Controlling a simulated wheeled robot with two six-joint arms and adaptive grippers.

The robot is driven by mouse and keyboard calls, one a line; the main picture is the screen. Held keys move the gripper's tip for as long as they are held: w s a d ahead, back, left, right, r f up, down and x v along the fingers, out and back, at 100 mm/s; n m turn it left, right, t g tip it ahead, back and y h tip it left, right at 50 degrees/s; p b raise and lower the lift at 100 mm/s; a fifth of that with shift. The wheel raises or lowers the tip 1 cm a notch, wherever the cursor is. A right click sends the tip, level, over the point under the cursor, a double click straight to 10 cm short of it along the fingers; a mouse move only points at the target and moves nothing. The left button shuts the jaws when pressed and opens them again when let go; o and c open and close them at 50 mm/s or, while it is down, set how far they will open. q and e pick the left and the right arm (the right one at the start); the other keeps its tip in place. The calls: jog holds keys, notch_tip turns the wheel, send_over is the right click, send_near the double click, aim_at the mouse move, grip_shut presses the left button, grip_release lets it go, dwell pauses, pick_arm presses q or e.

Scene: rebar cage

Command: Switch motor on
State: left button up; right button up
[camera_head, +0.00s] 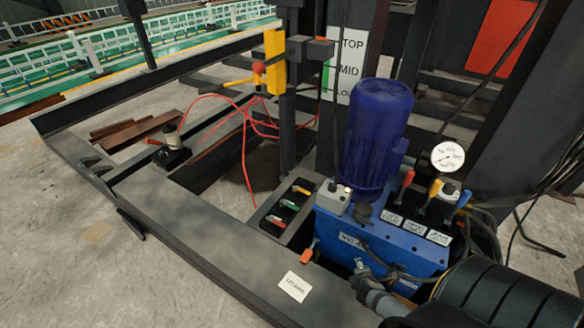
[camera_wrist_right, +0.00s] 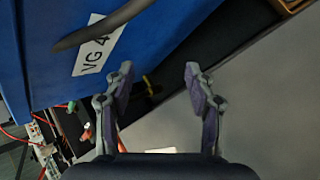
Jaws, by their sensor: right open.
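The blue motor (camera_head: 374,140) stands upright on a blue hydraulic tank (camera_head: 345,238). A small grey box (camera_head: 333,196) with a knob on top sits on the tank at the motor's left foot; I cannot tell if it is the motor switch. A black panel (camera_head: 287,210) with orange, green and red handles lies left of the tank. My right gripper (camera_head: 362,272) is low in front of the tank, below the grey box. In the right wrist view the gripper (camera_wrist_right: 157,78) is open and empty, beside the tank's labelled face (camera_wrist_right: 50,30). My left gripper is out of view.
Red-handled levers (camera_head: 407,180) and a round gauge (camera_head: 448,156) stand at the tank's right. An orange-red lever (camera_head: 309,252) sits by its lower left. A dark cable crosses the tank front. The frame ledge (camera_head: 225,250) is mostly clear.

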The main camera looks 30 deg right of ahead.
jog(key=w+r+n+t+h+b, duration=0.2)
jog(key=w+r+n+t+b, duration=0.2)
jog(key=w+r+n+b, duration=0.3)
jog(key=n+t+h+b, duration=0.1)
jog(key=n+t+b, duration=0.4)
jog(key=n, duration=0.4)
send_near(333, 190)
jog(key=shift+t, duration=0.5)
jog(key=x, duration=0.5)
jog(key=shift+d+f+b, duration=0.3)
jog(key=shift+d+f, duration=0.05)
jog(key=shift+f, duration=0.05)
jog(key=b+x, duration=0.1)
jog(key=x, duration=0.3)
jog(key=shift+w, duration=0.2)
jog(key=shift+w+d+r, duration=0.1)
jog(key=shift+w, duration=0.05)
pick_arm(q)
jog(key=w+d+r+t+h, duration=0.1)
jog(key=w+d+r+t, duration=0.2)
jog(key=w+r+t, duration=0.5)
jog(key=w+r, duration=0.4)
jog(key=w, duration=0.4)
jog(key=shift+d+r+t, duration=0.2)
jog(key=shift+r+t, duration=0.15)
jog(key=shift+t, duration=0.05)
pick_arm(e)
jog(key=shift+c, duration=0.4)
